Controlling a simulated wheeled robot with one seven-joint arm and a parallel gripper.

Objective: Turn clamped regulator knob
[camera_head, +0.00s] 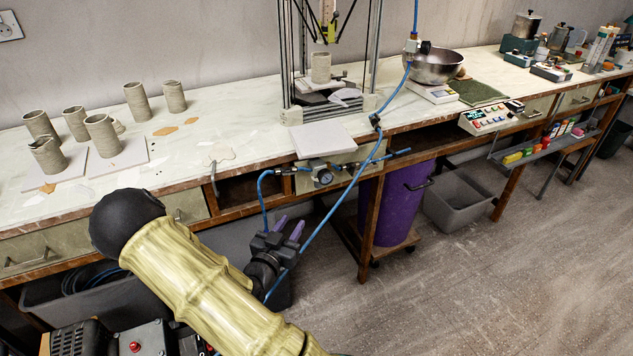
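The regulator (322,175) is mounted at the front edge of the bench, below the clay printer. It has a small round gauge, and blue hoses run to fittings on both sides. Its knob is too small to pick out with certainty. My gripper (289,226) is below and left of the regulator, apart from it. Its two purple fingers point up and stand apart with nothing seen between them. A blue hose (342,198) slants down from the printer, passing close to the gripper in the picture; I cannot tell if they touch.
The clay printer (290,85) stands on the bench (215,125) above the regulator. Several clay cups (103,135) stand at the left. A purple bin (400,205) and a grey bin (460,200) are below the bench at the right. The floor (480,290) at right is clear.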

